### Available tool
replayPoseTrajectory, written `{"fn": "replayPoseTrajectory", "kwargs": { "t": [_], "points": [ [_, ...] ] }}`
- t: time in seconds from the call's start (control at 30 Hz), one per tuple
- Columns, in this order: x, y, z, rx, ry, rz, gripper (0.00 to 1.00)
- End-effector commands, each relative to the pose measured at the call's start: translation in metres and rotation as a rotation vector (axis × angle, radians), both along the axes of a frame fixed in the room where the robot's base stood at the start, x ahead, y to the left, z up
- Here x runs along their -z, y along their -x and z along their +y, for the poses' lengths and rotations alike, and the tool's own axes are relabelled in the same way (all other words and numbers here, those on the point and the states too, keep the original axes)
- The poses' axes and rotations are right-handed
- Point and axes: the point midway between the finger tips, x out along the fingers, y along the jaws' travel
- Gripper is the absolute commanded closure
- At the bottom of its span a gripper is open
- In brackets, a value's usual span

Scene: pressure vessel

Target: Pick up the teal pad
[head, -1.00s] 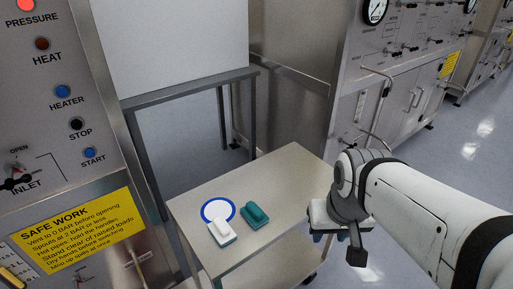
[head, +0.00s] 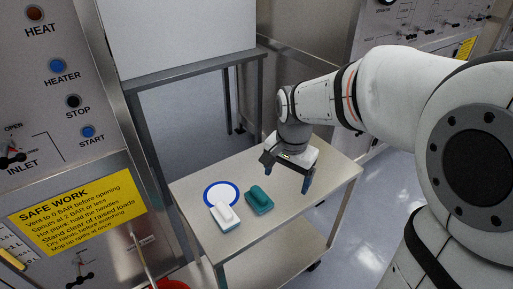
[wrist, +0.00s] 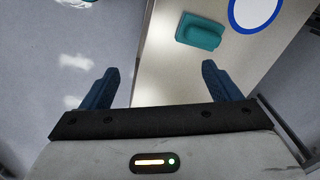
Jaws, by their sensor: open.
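The teal pad (head: 259,200) lies on the metal cart top, with a raised teal grip on its upper side. It also shows in the wrist view (wrist: 201,32), beyond the fingertips and a little right of centre. My gripper (head: 289,177) is over the cart, to the right of the teal pad and above the surface. In the wrist view its two dark blue fingers (wrist: 158,75) are wide apart with nothing between them. The gripper is apart from the pad.
A white pad (head: 226,215) with a white grip lies just left of the teal pad. A white disc with a blue rim (head: 209,193) lies behind it. The cart top (head: 325,170) is bare toward the right. A control panel (head: 60,110) stands at the left.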

Motion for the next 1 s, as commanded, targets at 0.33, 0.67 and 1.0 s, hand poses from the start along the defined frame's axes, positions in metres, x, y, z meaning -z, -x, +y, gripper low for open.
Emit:
{"fn": "replayPoseTrajectory", "kwargs": {
  "t": [0.33,0.67,1.0],
  "points": [
    [0.061,-0.059,0.066,0.349,0.002,0.08,0.0],
    [0.094,-0.062,0.069,0.381,0.003,0.085,0.0],
    [0.139,-0.061,0.063,0.38,0.003,0.085,0.0]
  ]
}}
